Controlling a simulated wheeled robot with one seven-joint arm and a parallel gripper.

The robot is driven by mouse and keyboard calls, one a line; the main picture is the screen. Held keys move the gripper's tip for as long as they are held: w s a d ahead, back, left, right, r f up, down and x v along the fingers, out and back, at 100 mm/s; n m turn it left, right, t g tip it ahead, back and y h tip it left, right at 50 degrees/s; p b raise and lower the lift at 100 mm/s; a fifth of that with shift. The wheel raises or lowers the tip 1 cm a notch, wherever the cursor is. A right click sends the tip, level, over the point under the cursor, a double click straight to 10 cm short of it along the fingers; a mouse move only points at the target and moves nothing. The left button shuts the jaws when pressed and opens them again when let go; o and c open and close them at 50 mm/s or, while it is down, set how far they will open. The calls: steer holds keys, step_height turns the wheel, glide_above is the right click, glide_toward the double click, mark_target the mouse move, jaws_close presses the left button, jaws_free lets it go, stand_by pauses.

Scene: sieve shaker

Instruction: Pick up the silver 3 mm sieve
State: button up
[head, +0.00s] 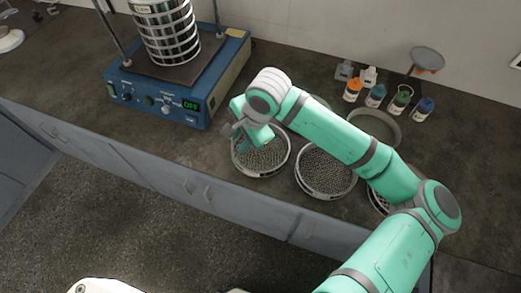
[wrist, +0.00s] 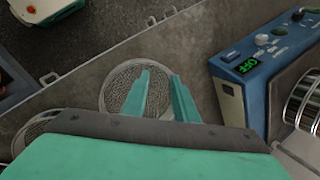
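Several round silver sieves with mesh stand on the dark worktop. No size label is readable, so I cannot tell which is the 3 mm one. My gripper (head: 246,143) is at the leftmost front sieve (head: 262,160), over its left side. In the wrist view my gripper (wrist: 160,78) is open with nothing between its fingers. There the left finger overlaps that sieve (wrist: 118,84) and the right finger lies outside its rim. I cannot tell whether they touch it. A second sieve (head: 326,174) stands just right; a third (head: 376,202) is partly hidden by my arm.
The blue shaker (head: 160,92) with a sieve stack (head: 165,30) stands left, its display reading OFF. Behind my arm are a grey round pan (head: 375,127), small bottles (head: 376,96) and a stand with a dish (head: 427,60). The counter's front edge is close to the sieves.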

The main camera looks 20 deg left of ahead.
steer(key=d+f+m+h, duration=0.15)
steer(key=d+h, duration=0.25)
steer(key=d, duration=0.6)
glide_above(273, 169)
step_height(273, 169, down, 5)
steer(key=shift+m+g, duration=0.3)
steer(key=shift+m, duration=0.05)
step_height(273, 169, down, 4)
steer(key=shift+f, duration=0.65)
steer(key=shift+w, duration=0.1)
jaws_close()
